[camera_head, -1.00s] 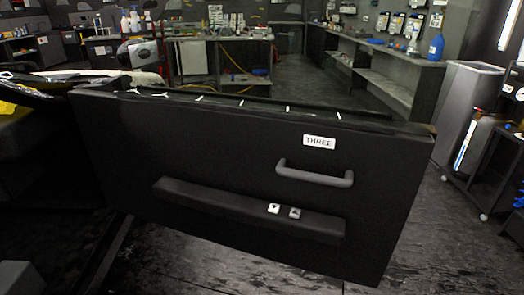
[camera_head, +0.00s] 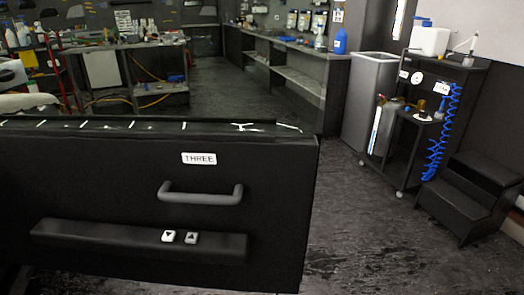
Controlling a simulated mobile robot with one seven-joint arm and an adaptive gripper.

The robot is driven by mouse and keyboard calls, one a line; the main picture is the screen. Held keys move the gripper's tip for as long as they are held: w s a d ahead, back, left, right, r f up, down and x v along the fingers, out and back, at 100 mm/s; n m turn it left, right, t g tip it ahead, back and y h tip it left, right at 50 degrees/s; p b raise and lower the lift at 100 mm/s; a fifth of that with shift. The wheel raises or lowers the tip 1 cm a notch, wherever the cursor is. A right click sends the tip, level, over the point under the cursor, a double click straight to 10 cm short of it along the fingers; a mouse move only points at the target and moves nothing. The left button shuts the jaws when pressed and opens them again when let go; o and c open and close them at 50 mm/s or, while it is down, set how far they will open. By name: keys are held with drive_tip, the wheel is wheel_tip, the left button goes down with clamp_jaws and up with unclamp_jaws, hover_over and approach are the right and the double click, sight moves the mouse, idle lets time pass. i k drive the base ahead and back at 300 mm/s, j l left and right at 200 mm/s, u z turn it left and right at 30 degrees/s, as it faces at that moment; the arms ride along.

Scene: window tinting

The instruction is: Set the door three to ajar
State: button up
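Door three (camera_head: 120,180) is a dark panel filling the lower left of the head view, with a white label reading "THREE" (camera_head: 199,158). A grey bar handle (camera_head: 200,194) sits below the label. Below that is a dark armrest ledge (camera_head: 90,241) with two small white arrow buttons (camera_head: 180,237). The door stands swung out, its free right edge over open floor. Its left end runs out of the picture. My gripper is not in view.
Free wet-looking floor (camera_head: 365,235) lies right of the door. A black cart with a blue coiled hose (camera_head: 437,135), a grey bin (camera_head: 369,95) and black steps (camera_head: 470,198) stand on the right. Workbenches (camera_head: 285,65) line the back.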

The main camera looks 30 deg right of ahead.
sight(99, 195)
drive_tip(key=l, duration=1.2)
drive_tip(key=i+l, duration=0.1)
drive_tip(key=l, duration=1.15)
drive_tip(key=i+l, duration=0.15)
drive_tip(key=l, duration=0.25)
drive_tip(key=i+l, duration=0.15)
drive_tip(key=l, duration=0.2)
drive_tip(key=i+l, duration=0.15)
drive_tip(key=l, duration=0.25)
drive_tip(key=i+j, duration=0.5)
drive_tip(key=j, duration=0.4)
drive_tip(key=k+z, duration=0.05)
